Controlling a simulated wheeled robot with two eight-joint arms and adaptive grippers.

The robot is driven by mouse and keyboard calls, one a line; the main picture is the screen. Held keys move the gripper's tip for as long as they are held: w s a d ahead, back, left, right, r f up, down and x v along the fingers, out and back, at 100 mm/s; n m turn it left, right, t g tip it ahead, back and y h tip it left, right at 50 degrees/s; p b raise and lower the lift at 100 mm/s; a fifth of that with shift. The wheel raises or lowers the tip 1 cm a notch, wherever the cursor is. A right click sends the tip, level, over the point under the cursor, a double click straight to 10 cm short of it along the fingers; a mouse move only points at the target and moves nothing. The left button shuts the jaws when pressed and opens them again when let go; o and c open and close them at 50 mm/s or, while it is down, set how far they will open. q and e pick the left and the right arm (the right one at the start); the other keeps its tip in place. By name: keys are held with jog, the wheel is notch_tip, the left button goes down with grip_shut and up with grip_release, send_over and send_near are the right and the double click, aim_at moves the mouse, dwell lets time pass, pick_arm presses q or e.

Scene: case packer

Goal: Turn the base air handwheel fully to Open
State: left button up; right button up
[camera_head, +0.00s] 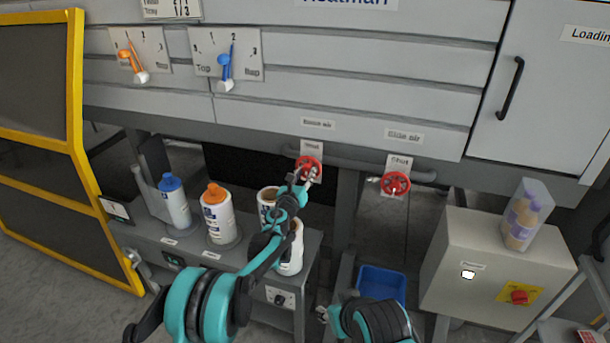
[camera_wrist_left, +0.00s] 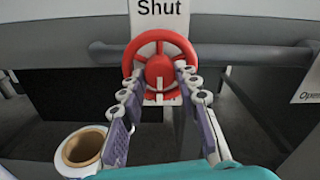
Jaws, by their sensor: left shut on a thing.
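The base air handwheel (camera_head: 309,163) is a small red spoked wheel under the "Base air" label (camera_head: 317,123). In the left wrist view the red wheel (camera_wrist_left: 161,42) sits below the word "Shut" on its white plate (camera_wrist_left: 157,17). My left gripper (camera_head: 311,176) is at this wheel. In the left wrist view the fingers of my left gripper (camera_wrist_left: 163,76) reach to both sides of the hub and are shut on the wheel. My right arm shows low in the head view; what its gripper does is unclear there.
A second red handwheel (camera_head: 395,184) is to the right, under the "Glue air" label (camera_head: 403,135). A horizontal pipe (camera_wrist_left: 230,54) runs behind the wheel. Bottles (camera_head: 218,215) and cups stand on a shelf below left. A blue bin (camera_head: 382,284) and a grey box (camera_head: 487,262) are at lower right.

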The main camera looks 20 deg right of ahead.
pick_arm(q)
jog(key=o, duration=1.2)
jog(key=shift+c, duration=0.2)
jog(key=v, duration=1.2)
